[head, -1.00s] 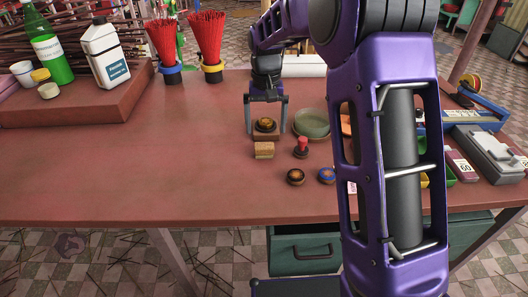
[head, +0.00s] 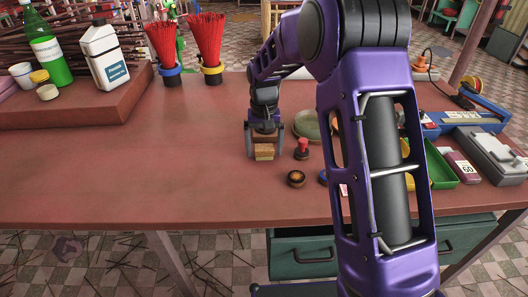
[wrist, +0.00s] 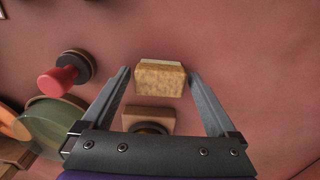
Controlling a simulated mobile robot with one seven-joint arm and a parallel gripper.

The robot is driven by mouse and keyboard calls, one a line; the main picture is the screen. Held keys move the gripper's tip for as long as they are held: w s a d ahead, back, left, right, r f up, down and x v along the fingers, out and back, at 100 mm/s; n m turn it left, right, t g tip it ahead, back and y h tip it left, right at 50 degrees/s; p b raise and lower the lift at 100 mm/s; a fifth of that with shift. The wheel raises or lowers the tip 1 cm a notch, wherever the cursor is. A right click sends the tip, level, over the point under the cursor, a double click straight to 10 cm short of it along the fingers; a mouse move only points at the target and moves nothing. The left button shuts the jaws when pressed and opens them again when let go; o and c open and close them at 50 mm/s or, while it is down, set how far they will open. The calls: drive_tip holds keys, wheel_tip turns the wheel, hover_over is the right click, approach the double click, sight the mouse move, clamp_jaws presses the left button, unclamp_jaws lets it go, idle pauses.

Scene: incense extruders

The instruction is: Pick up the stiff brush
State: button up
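A small tan block with a speckled, bristle-like side and a paler top, which looks like the stiff brush (head: 264,152), lies on the red-brown table. It also shows in the wrist view (wrist: 160,79), between the fingertips. My gripper (head: 265,147) is open and points down over it, one finger on each side. In the wrist view my gripper (wrist: 158,74) shows a gap beside the block at both fingers, so I see no grip. Part of the block is hidden by the fingers in the head view.
A wooden block with a dark round piece (wrist: 149,122) sits close by, under the gripper. A red-handled stamp (head: 302,149), a round dark piece (head: 296,179) and a shallow green bowl (head: 307,126) are to the right. The table's left front is clear.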

sight(264, 147)
drive_tip(key=c, duration=1.2)
drive_tip(key=shift+o, duration=0.2)
wheel_tip(264, 147, up, 10)
drive_tip(key=shift+p, duration=0.8)
